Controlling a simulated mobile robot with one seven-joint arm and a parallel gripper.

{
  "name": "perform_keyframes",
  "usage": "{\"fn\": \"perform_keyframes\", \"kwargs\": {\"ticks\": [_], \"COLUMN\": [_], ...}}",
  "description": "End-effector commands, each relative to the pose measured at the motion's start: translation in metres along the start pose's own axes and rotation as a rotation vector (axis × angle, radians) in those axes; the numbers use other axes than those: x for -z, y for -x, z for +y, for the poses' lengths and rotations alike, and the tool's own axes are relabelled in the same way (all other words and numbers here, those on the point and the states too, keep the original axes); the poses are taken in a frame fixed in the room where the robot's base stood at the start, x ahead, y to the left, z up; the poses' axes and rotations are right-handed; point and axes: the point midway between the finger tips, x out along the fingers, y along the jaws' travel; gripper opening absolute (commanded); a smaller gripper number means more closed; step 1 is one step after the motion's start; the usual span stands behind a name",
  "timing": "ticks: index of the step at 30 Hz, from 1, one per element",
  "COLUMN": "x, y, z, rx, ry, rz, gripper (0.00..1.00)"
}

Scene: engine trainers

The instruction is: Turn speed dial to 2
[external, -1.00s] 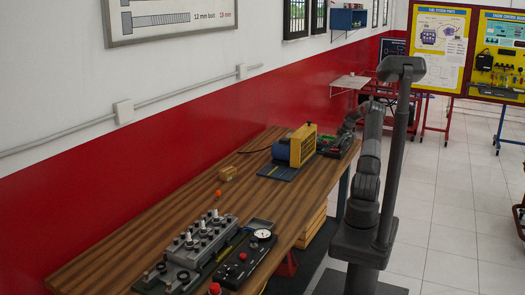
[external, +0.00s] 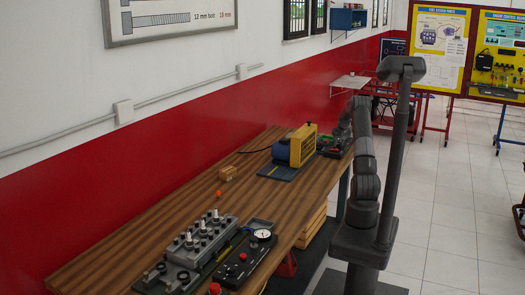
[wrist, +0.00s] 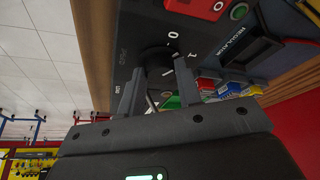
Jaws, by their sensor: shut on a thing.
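The speed dial (wrist: 157,58) is a dark round knob on a dark panel (wrist: 140,20) in the wrist view. White marks 0 and 1 show beside it; a mark for 2 is not readable. A short white line shows near the knob's lower edge. My gripper (wrist: 160,92) is shut on the dial, with one finger on each side of it, and the fingers hide part of it. In the external view my gripper (external: 342,133) is at the far end of the bench, over the dark unit (external: 330,149); the dial is too small to make out there.
A red button and a green button (wrist: 238,12) sit on the panel near the dial. A yellow and blue machine (external: 296,147) stands close by on the wooden bench (external: 190,205). A grey block with knobs (external: 203,240) and a gauge panel (external: 245,258) are at the near end.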

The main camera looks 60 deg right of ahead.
Motion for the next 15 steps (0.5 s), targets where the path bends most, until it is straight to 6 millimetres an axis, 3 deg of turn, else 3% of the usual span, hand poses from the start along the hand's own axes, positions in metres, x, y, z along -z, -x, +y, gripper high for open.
{"fn": "perform_keyframes", "kwargs": {"ticks": [15], "x": [0.0019], "y": [-0.0007], "z": [-0.0059], "rx": [-0.190], "ry": [-0.449], "rz": [0.002], "gripper": [0.09]}}
